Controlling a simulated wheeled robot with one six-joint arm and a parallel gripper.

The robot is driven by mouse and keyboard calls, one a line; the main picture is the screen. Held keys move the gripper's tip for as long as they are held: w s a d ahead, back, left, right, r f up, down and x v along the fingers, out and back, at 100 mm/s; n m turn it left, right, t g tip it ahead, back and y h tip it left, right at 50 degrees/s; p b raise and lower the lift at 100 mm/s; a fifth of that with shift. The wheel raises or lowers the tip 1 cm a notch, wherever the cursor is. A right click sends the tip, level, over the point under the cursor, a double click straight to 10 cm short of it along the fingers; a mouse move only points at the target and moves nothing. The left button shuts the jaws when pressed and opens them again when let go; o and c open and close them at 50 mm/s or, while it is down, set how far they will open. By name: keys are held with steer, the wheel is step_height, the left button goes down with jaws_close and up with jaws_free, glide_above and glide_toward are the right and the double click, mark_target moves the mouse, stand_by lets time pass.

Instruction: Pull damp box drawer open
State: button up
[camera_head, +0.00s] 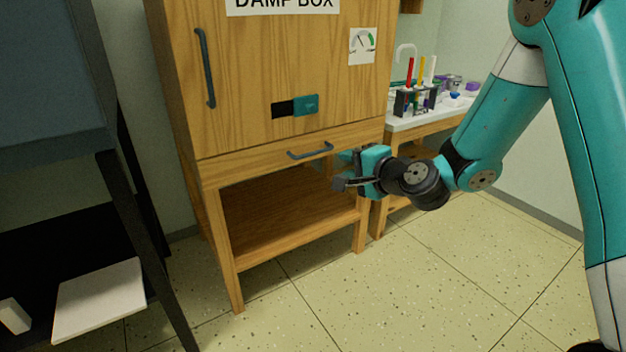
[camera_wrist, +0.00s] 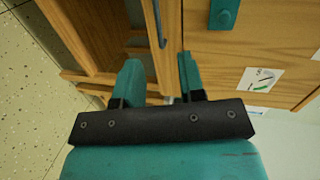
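The damp box (camera_head: 270,80) is a wooden cabinet with a label at its top. Its drawer (camera_head: 255,163) is a narrow front below the door and looks shut. A dark blue-grey bar handle (camera_head: 311,151) is on the drawer front. My gripper (camera_head: 343,170) is just right of this handle, fingers apart and empty. In the wrist view, the handle (camera_wrist: 156,22) lies ahead, its near end in line with the gap between my teal fingers (camera_wrist: 159,75). I cannot tell the exact depth between fingertips and handle. My gripper hides part of the drawer's right end.
The cabinet door has a long vertical handle (camera_head: 204,68), a teal sliding latch (camera_head: 306,105) and a gauge card (camera_head: 362,46). An open shelf (camera_head: 290,220) is below the drawer. A dark rack (camera_head: 125,190) stands left, a sink counter (camera_head: 430,118) right. The floor in front is clear.

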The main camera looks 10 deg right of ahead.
steer(key=d+f+m, duration=0.1)
steer(key=f, duration=0.1)
steer(key=b, duration=0.2)
glide_toward(315, 154)
steer(key=shift+t+h, duration=0.4)
steer(key=x, duration=0.9)
steer(key=shift+w+a+f, duration=0.15)
steer(key=shift+a+f, duration=0.15)
steer(key=shift+a, duration=0.15)
steer(key=shift+w+a, duration=0.1)
steer(key=shift+w, duration=0.35)
jaws_close()
